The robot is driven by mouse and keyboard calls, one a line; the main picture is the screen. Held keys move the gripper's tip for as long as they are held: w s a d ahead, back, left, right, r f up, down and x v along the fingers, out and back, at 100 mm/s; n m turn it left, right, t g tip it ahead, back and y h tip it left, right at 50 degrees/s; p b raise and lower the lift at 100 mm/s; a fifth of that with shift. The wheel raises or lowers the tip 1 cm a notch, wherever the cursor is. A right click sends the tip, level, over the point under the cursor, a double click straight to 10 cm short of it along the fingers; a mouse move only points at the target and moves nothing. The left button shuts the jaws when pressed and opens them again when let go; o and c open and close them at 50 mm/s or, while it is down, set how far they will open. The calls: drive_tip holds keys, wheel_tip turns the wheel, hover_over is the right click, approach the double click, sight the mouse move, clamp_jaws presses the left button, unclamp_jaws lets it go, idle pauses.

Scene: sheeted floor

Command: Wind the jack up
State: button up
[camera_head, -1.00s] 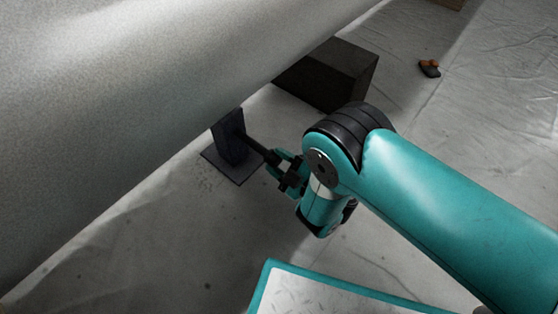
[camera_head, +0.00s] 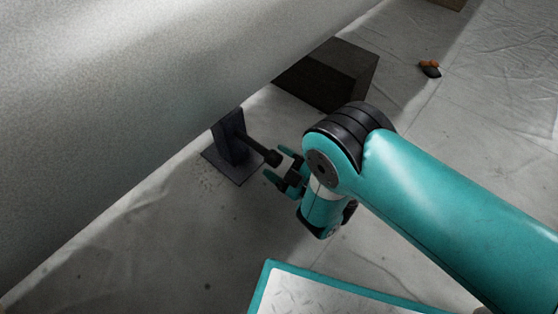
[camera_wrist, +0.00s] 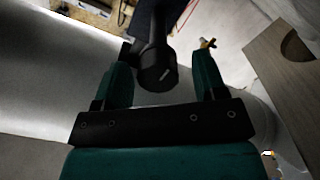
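The jack (camera_head: 230,135) is dark and stands on a flat square base plate on the sheeted floor, its top hidden by or meeting the large pale body above. Its dark handle (camera_head: 262,150) sticks out toward my gripper and ends in a round knob. My gripper (camera_head: 278,165) has teal fingers and is open, just off the knob.
A large pale curved body (camera_head: 150,80) hangs over the jack. A dark block (camera_head: 328,75) stands on the floor behind my arm. A small orange and black item (camera_head: 430,68) lies at the upper right. The floor in front of the jack is clear.

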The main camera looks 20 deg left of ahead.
drive_tip(key=shift+d+r, duration=0.1)
idle(0.3)
drive_tip(key=shift+d+p, duration=0.35)
drive_tip(key=shift+p, duration=0.2)
drive_tip(key=p+v, duration=1.6)
drive_tip(key=p, duration=0.5)
drive_tip(key=shift+s+d, duration=0.2)
